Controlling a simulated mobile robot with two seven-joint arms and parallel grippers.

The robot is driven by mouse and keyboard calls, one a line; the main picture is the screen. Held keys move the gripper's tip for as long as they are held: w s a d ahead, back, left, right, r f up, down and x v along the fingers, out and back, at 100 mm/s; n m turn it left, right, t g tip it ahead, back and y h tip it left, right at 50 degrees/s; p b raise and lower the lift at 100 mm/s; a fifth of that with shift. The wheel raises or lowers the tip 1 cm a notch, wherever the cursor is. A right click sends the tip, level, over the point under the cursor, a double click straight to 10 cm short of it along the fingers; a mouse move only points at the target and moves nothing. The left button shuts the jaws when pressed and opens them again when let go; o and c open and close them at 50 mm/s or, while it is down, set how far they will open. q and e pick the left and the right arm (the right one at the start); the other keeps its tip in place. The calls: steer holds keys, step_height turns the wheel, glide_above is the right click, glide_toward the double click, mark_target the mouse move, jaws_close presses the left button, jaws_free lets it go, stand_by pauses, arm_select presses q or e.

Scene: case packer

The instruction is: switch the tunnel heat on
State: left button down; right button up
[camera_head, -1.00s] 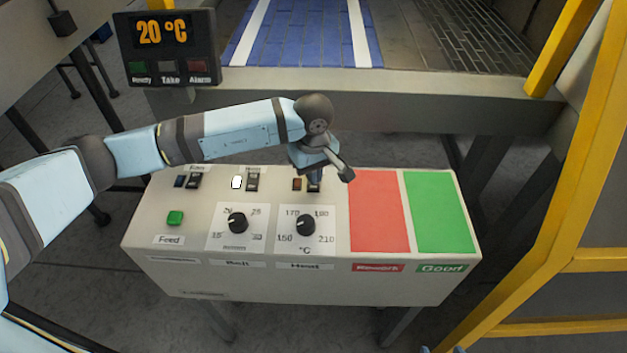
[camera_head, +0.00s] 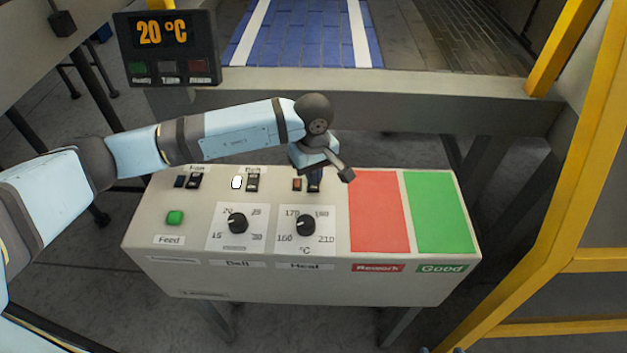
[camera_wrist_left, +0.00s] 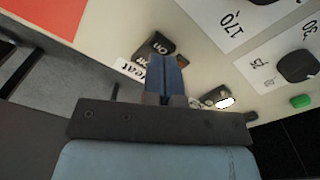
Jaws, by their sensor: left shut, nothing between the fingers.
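My left gripper (camera_head: 315,186) is shut and empty, with its fingertips down at the heat switch (camera_head: 315,181) on the control box. In the left wrist view the blue fingers (camera_wrist_left: 166,72) overlap the black heat switch (camera_wrist_left: 157,46), beside the partly hidden Heat label (camera_wrist_left: 130,70). I cannot tell whether they press it. The small heat lamp (camera_head: 297,184) beside the switch looks dull orange. The heat dial (camera_head: 306,224) sits below, its pointer near the upper part of the scale. The display (camera_head: 165,45) reads 20 °C.
The control box (camera_head: 300,283) also has a belt switch (camera_head: 253,182) with a lit white lamp (camera_head: 236,183), a fan switch (camera_head: 194,181) and a green feed button (camera_head: 175,217). Red (camera_head: 379,210) and green (camera_head: 438,212) pads lie right. A yellow frame (camera_head: 545,215) stands at far right.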

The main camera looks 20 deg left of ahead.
stand_by(0.3)
arm_select(q)
steer(key=shift+f+b, duration=1.3)
steer(key=shift+f, duration=0.1)
stand_by(0.6)
steer(key=shift+r, duration=0.1)
steer(key=shift+r+p, duration=1.05)
steer(key=shift+r, duration=2.35)
